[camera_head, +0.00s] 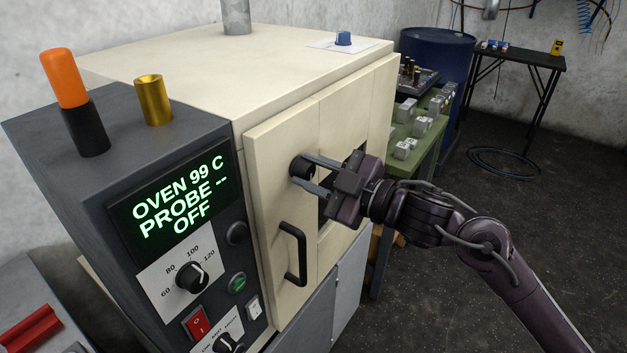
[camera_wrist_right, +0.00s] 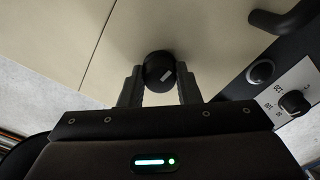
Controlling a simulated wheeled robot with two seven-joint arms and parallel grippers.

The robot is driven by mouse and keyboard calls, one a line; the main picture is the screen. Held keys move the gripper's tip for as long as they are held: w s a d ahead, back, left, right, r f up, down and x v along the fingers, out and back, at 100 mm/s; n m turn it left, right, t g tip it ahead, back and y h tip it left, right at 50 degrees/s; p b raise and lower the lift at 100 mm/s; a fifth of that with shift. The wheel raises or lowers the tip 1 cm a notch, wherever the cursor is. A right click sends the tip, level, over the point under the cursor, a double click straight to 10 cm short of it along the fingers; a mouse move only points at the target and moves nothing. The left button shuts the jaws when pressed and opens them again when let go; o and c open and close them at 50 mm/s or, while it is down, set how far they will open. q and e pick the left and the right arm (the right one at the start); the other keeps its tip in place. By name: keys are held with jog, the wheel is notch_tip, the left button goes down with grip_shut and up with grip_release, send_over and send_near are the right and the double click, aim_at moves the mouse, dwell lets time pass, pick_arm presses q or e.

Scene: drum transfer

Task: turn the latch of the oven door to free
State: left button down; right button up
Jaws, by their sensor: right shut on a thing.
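The oven (camera_head: 330,130) is a cream box with a door on its front. The latch (camera_head: 301,167) is a round black knob at the upper left of the door front. My right gripper (camera_head: 303,178) is at the latch, one finger on each side, shut on it. In the right wrist view the latch (camera_wrist_right: 160,72) sits between the two fingertips and carries a short white mark that lies at a slant. The black door handle (camera_head: 294,254) is below the latch. My left gripper is not in view.
A grey control box (camera_head: 130,140) with a display reading "OVEN 99 C, PROBE --, OFF" stands left of the door. A green bench (camera_head: 425,130) with several metal blocks, a blue drum (camera_head: 437,50) and a black table (camera_head: 520,55) stand behind on the right.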

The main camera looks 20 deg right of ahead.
jog(key=shift+n+b, duration=0.35)
jog(key=shift+n, duration=0.15)
jog(key=o, duration=1)
jog(key=shift+s, duration=0.1)
jog(key=shift+s+d+f, duration=0.15)
jog(key=shift+s+d, duration=0.05)
jog(key=shift+d, duration=0.05)
jog(key=shift+b+v, duration=1.3)
jog(key=shift+v, duration=2.25)
